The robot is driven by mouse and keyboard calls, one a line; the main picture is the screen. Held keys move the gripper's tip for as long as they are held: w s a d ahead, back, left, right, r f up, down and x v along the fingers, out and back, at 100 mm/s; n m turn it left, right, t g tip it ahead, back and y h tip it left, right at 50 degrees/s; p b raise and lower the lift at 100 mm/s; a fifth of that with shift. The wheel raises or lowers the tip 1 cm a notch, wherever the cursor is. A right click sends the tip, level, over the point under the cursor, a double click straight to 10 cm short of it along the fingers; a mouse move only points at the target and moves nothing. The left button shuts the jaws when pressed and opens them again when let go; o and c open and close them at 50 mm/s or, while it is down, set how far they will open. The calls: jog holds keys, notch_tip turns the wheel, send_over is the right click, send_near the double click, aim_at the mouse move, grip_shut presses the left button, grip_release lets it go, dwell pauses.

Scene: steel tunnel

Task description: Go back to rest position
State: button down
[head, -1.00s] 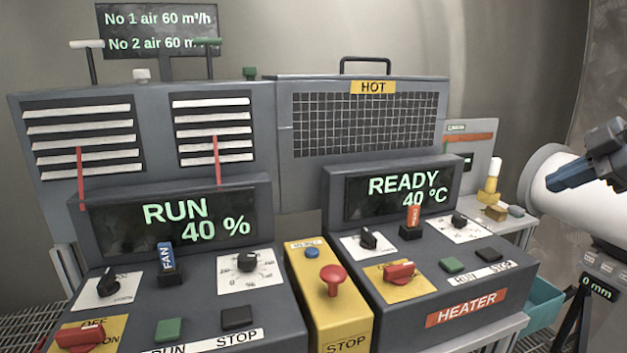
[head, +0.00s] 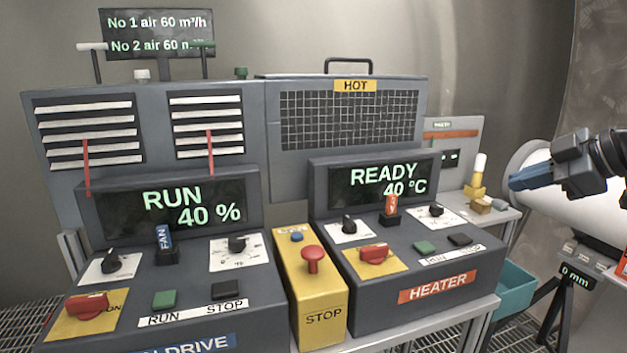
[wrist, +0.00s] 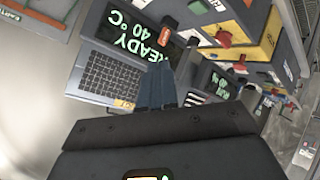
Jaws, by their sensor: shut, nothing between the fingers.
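My gripper (head: 528,178) is at the right side of the head view, in front of a white cylinder, with its blue fingers together and pointing left. Nothing is between the fingers. The gripper is apart from the panels and touches no control that I can see.
The fan panel (head: 190,280) reads RUN 40 %, and the heater panel (head: 410,255) reads READY 40 °C. A yellow stop box (head: 322,318) with a red button stands between them. A teal bin (head: 512,290) and a black tripod (head: 563,305) are at lower right.

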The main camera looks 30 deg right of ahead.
jog(key=w+a+f+m+t, duration=0.3)
jog(key=w+a+f+m, duration=0.15)
jog(key=a, duration=0.45)
jog(key=w+a+f+m+t, duration=0.3)
jog(key=w+a+f, duration=0.2)
jog(key=a, duration=0.4)
jog(key=s+a+f+m+h, duration=0.1)
jog(key=s+a+f+m, duration=0.15)
jog(key=a+f, duration=0.4)
jog(key=s+a+f+m+g+h, duration=0.1)
jog(key=s+a+f, duration=0.35)
jog(key=s, duration=0.25)
jog(key=s+a+f+m+g+h, duration=0.1)
jog(key=s+a+f+m, duration=0.1)
jog(key=s+a+f, duration=0.35)
jog(key=s+a+r+n+y, duration=0.1)
jog(key=s+r+n, duration=0.1)
jog(key=s, duration=0.8)
jog(key=s+a+r+n+y, duration=0.1)
jog(key=s+n, duration=0.2)
jog(key=s, duration=0.7)
notch_tip(320, 180, down, 10)
jog(key=b, duration=1)
jog(key=shift+s+r+y, duration=0.15)
jog(key=shift+r+y, duration=0.1)
jog(key=shift+y, duration=0.05)
